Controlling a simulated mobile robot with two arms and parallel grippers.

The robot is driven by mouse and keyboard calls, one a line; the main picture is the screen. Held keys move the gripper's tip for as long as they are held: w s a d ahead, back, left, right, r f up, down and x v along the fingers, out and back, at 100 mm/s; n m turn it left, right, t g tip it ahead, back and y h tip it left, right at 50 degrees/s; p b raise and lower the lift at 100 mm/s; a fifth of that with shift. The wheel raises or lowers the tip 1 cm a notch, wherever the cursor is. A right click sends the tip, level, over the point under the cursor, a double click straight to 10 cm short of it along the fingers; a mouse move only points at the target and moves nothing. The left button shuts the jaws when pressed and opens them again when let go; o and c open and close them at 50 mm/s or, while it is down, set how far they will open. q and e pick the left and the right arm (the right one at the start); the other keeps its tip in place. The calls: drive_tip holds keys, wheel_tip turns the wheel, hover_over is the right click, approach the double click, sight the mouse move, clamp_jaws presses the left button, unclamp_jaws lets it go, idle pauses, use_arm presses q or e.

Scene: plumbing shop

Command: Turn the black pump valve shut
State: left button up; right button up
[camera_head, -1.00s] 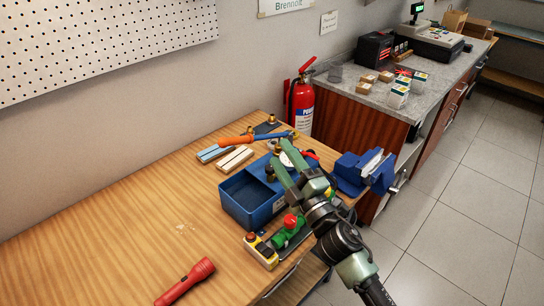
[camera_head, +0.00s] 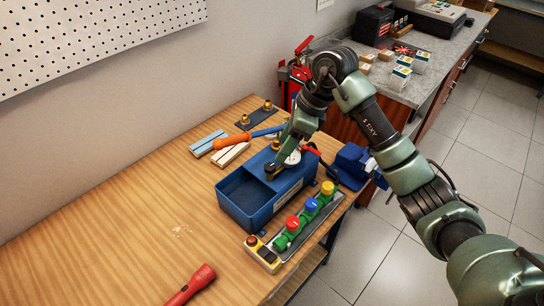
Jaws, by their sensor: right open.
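The blue test pump (camera_head: 236,213) is an open tank on the wooden bench, with a round white gauge (camera_head: 293,158) toward its back end. My right gripper (camera_head: 278,160) points down over that end, beside the gauge, and is open. A small dark piece with brass-yellow parts (camera_head: 270,169) shows at its fingertips and may be the black valve. The fingers partly cover it, so I cannot tell whether they touch it or how it is turned. My left gripper is not in view.
A valve board (camera_head: 294,236) with red, blue and yellow knobs and a yellow push-button box (camera_head: 262,254) stand at the front edge. A blue vise (camera_head: 352,165) is at right. An orange-handled tool (camera_head: 232,141) lies behind, a red flashlight (camera_head: 190,286) in front.

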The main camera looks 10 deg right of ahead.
sight(271, 166)
drive_tip(key=p+x, duration=0.1)
drive_tip(key=x, duration=0.2)
drive_tip(key=p+x, duration=0.1)
drive_tip(key=x, duration=0.2)
drive_tip(key=shift+s+a, duration=0.15)
drive_tip(key=shift+a, duration=0.1)
drive_tip(key=shift+a+f+p, duration=0.15)
drive_tip(key=shift+f+p, duration=0.15)
drive_tip(key=shift+f, duration=0.25)
drive_tip(key=shift+c, duration=0.3)
clamp_jaws()
